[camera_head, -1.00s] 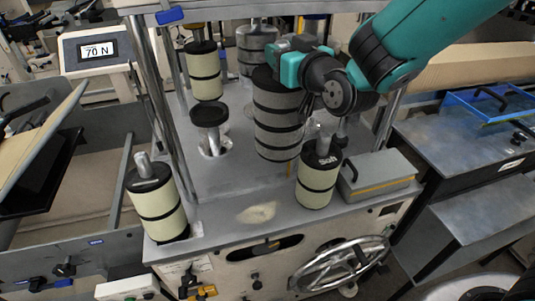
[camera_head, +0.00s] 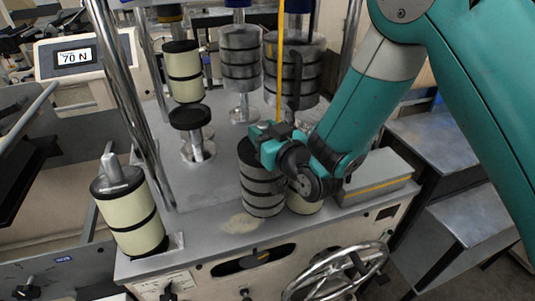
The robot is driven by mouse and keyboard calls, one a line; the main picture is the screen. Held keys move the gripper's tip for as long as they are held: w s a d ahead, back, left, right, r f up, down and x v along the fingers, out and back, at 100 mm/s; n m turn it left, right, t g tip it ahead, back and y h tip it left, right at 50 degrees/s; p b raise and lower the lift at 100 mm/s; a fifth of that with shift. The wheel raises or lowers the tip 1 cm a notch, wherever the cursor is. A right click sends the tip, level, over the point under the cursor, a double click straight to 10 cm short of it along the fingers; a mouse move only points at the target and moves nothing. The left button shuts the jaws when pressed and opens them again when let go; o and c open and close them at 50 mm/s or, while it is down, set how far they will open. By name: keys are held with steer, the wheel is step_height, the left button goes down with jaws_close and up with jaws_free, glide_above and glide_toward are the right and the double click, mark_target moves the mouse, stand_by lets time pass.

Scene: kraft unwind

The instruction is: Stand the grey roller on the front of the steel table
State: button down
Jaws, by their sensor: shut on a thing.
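The grey roller (camera_head: 262,190), a dark-banded cylinder, is upright near the front of the steel table (camera_head: 185,250). My gripper (camera_head: 260,148) is shut on it at the top, and the gripper body hides part of its upper right side. The roller's lower end is just right of a pale worn patch (camera_head: 240,223) on the table top. I cannot tell whether its base touches the steel or is slightly above it.
A cream roller (camera_head: 305,202) is close on the right, partly hidden by my gripper. Another cream roller (camera_head: 132,210) stands at the front left. A grey box (camera_head: 375,178) lies at the right. Behind are a black-capped post (camera_head: 192,120) and more rollers (camera_head: 242,62).

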mark_target(263, 169)
steer(key=shift+f+b, duration=1.25)
steer(key=shift+f, duration=0.7)
steer(key=shift+f, duration=0.15)
steer(key=c, duration=0.7)
jaws_free()
steer(key=shift+f, duration=0.1)
